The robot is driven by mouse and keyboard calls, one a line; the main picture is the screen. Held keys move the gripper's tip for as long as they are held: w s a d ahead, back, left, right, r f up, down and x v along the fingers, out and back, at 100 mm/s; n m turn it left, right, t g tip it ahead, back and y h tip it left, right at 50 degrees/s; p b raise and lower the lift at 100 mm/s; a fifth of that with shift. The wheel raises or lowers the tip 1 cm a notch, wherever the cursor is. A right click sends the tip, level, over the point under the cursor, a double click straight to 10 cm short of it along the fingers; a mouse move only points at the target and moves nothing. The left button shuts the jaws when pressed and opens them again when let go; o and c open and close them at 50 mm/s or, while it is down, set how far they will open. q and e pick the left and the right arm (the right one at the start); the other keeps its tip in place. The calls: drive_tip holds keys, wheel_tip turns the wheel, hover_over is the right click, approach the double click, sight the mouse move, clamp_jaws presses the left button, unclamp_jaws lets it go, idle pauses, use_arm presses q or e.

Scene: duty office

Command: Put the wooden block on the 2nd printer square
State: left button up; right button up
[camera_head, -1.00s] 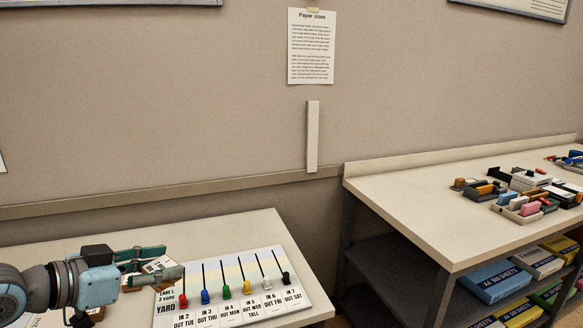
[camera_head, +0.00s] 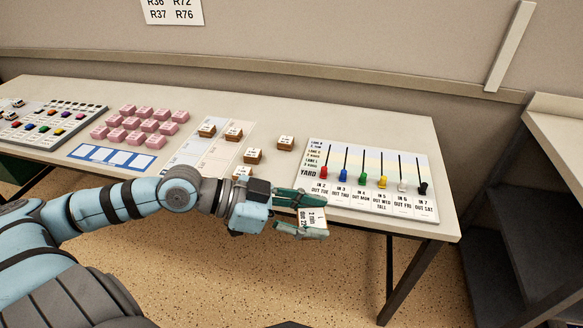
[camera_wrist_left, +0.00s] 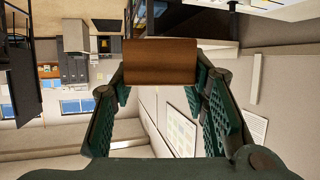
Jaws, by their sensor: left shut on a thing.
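My left gripper (camera_head: 303,213) is shut on a wooden block (camera_head: 312,222) with a white printed label. It holds the block off the table's front edge, in front of the yard board. In the left wrist view the block (camera_wrist_left: 160,62) shows as a plain brown face between the green fingers (camera_wrist_left: 160,88). A blue strip with several pale squares (camera_head: 72,152) lies at the left of the table; I cannot tell whether these are the printer squares. My right gripper is not in view.
Several other labelled wooden blocks (camera_head: 253,156) stand on the table (camera_head: 380,128), some on a pale lane sheet (camera_head: 218,150). The yard board (camera_head: 410,203) with coloured pegs lies at the right. Pink blocks (camera_head: 132,124) and a peg board (camera_head: 45,125) are at the left.

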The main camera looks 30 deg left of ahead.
sight(318, 210)
use_arm(q)
drive_tip(key=shift+t, duration=0.3)
drive_tip(key=w+r, duration=0.1)
drive_tip(key=r, duration=0.1)
drive_tip(key=w+r, duration=0.1)
drive_tip(key=shift+w+d+r, duration=0.1)
drive_tip(key=shift+w+r, duration=0.05)
drive_tip(key=shift+r, duration=0.2)
drive_tip(key=w+a+r+n+t+y+b, duration=0.1)
drive_tip(key=w+a+r+n+t+y, duration=0.2)
drive_tip(key=w, duration=0.4)
drive_tip(key=w+a+r+n+t+y, duration=0.1)
drive_tip(key=w+a+r+n+y, duration=0.15)
drive_tip(key=w+a, duration=0.4)
drive_tip(key=w+a+f+n+y, duration=0.2)
drive_tip(key=a+f+n+y, duration=0.2)
drive_tip(key=a, duration=0.3)
drive_tip(key=w+a+f+n+y, duration=0.2)
drive_tip(key=a+f+n+y, duration=0.2)
drive_tip(key=a+n+y, duration=0.2)
drive_tip(key=shift+a+y+b, duration=0.3)
drive_tip(key=shift+a+y, duration=0.05)
drive_tip(key=shift+a, duration=0.85)
wheel_tip(318, 210, down, 20)
drive_tip(key=b, duration=0.5)
drive_tip(key=shift+r, duration=0.15)
